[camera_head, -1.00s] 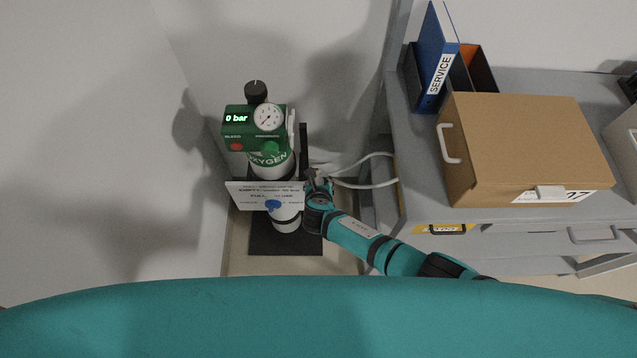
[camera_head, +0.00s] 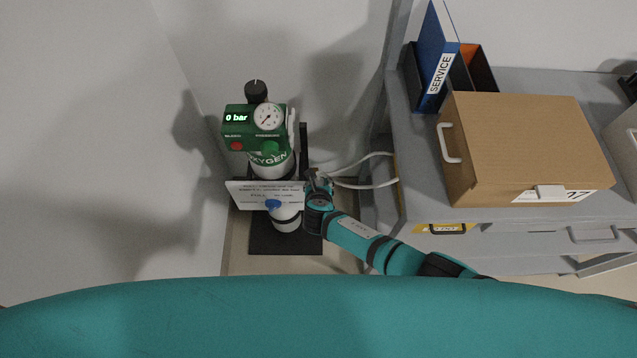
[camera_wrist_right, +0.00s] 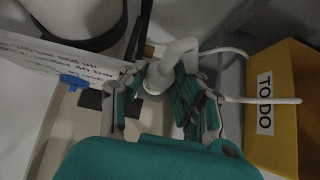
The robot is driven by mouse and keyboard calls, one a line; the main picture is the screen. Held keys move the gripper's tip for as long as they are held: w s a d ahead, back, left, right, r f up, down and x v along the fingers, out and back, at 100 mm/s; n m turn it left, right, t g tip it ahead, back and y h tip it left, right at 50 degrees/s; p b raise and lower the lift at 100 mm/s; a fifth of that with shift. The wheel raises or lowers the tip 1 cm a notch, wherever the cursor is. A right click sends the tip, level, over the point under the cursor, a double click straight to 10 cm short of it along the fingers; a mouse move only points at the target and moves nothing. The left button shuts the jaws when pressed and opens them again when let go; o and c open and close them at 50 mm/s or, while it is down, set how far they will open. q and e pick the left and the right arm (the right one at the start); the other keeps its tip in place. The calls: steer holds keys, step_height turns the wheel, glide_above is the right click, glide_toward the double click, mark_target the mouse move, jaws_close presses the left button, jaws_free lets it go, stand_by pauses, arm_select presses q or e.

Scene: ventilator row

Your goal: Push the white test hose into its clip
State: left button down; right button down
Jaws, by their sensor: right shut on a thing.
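The white test hose (camera_head: 362,184) shows in the head view as pale loops between my right gripper and the grey cabinet. In the right wrist view, its thicker bent part (camera_wrist_right: 179,52) runs down between my fingers, with a ring-like end. My right gripper (camera_head: 317,176) is beside the oxygen cylinder (camera_head: 272,162), at the right edge of a white sign. In the wrist view, the right gripper (camera_wrist_right: 163,97) is shut on the hose. I cannot make out the clip; the gripper may hide it. My left gripper is not in view.
The green regulator (camera_head: 255,128) reads 0 bar. The white printed sign (camera_head: 245,197) hangs before the cylinder, near a blue knob (camera_head: 273,204). The grey cabinet (camera_head: 412,190) stands right, bearing a cardboard box (camera_head: 525,145) and a blue binder (camera_head: 436,60). A yellow TO DO box (camera_wrist_right: 285,125) is close right.

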steer(key=shift+s+f, duration=0.15)
steer(key=shift+f, duration=0.15)
steer(key=shift+s+d+f+b, duration=0.15)
steer(key=shift+f+b, duration=0.05)
steer(key=shift+b, duration=0.1)
stand_by(0.7)
steer(key=c, duration=1.4)
jaws_free()
steer(key=o, duration=0.5)
steer(key=shift+w, duration=0.25)
steer(key=shift+r, duration=0.15)
steer(key=v, duration=0.8)
steer(key=shift+s, duration=0.1)
